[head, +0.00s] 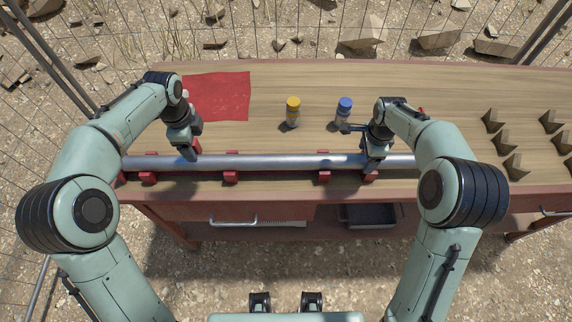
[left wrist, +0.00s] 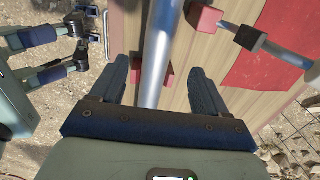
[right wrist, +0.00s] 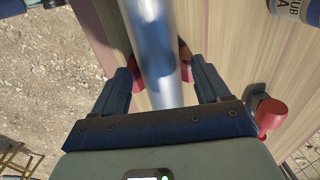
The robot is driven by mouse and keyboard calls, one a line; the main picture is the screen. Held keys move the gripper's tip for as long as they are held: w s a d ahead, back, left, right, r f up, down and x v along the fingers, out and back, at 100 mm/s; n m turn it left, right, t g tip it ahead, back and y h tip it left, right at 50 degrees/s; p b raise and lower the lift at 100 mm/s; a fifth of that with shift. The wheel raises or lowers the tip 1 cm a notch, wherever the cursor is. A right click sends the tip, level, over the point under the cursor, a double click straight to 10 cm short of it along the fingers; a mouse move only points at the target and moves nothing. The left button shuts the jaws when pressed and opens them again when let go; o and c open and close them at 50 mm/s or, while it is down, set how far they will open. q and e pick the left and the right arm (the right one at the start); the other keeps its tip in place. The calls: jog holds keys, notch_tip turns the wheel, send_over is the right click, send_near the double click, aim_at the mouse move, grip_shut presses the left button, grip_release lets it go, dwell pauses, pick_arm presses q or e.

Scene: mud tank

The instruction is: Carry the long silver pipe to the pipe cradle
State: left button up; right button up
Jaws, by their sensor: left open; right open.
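The long silver pipe (head: 270,162) lies level along the near edge of the wooden bench, resting on several red supports (head: 231,174). My left gripper (head: 190,154) is over its left part, open. In the left wrist view the pipe (left wrist: 157,55) runs between the spread fingers. My right gripper (head: 375,154) is over its right part, open. In the right wrist view the pipe (right wrist: 158,50) passes between the spread fingers. Several V-notched wooden blocks (head: 516,166) stand at the bench's right, apart from the pipe; they look like the pipe cradle.
A red cloth (head: 222,97) lies at the back left. A yellow-capped bottle (head: 293,113) and a blue-capped bottle (head: 344,108) stand behind the pipe. A red-ended object (right wrist: 270,116) lies close to my right gripper. A black tray (head: 368,216) sits below the bench top.

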jog(key=shift+r, duration=0.2)
pick_arm(q)
notch_tip(320, 180, up, 4)
jog(key=shift+s+f, duration=0.15)
pick_arm(e)
notch_tip(320, 180, up, 12)
jog(key=shift+s+f, duration=0.2)
jog(key=shift+s, duration=0.2)
